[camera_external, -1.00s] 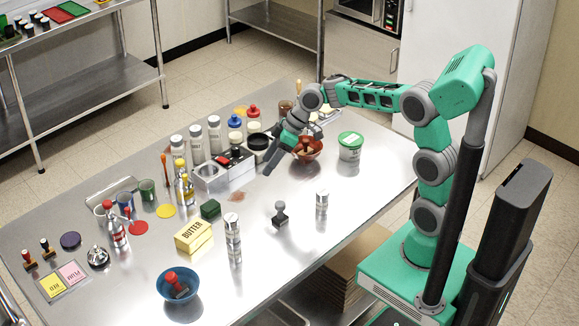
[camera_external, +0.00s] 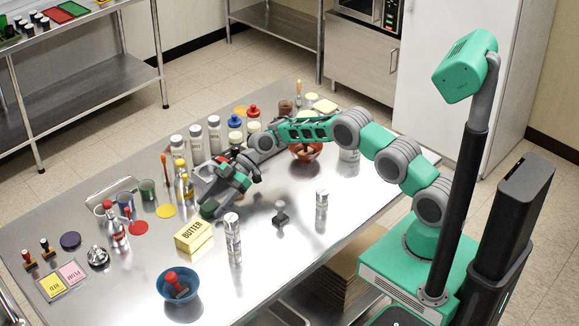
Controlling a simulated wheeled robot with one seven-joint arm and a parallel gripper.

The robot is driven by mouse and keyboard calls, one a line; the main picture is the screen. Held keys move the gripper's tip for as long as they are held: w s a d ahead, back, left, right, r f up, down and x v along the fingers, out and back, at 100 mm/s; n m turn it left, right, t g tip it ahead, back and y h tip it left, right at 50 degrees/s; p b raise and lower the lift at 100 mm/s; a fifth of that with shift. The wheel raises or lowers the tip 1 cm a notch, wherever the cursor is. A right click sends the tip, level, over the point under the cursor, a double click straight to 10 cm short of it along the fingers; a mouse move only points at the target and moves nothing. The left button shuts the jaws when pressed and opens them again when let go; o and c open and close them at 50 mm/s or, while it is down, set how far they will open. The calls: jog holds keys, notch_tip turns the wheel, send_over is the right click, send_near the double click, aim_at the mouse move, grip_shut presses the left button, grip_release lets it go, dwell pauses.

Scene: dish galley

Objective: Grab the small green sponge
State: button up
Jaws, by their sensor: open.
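The small green sponge (camera_external: 209,210) lies on the steel table, behind the yellow butter box. It is a dark green block, partly hidden by my gripper. My gripper (camera_external: 216,199) points down and is open, with its fingers right at the sponge. I cannot tell whether the fingers touch it or stand just above it.
The butter box (camera_external: 193,238) stands just in front of the sponge. A yellow disc (camera_external: 166,211) and a yellow-capped bottle (camera_external: 184,188) are to its left. Shaker bottles (camera_external: 214,134) stand behind. A dark stamp (camera_external: 280,215) and steel cans (camera_external: 232,238) are to the right and front.

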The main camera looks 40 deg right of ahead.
jog(key=shift+a+f, duration=0.3)
jog(key=shift+a, duration=0.3)
jog(key=shift+c, duration=0.3)
grip_shut()
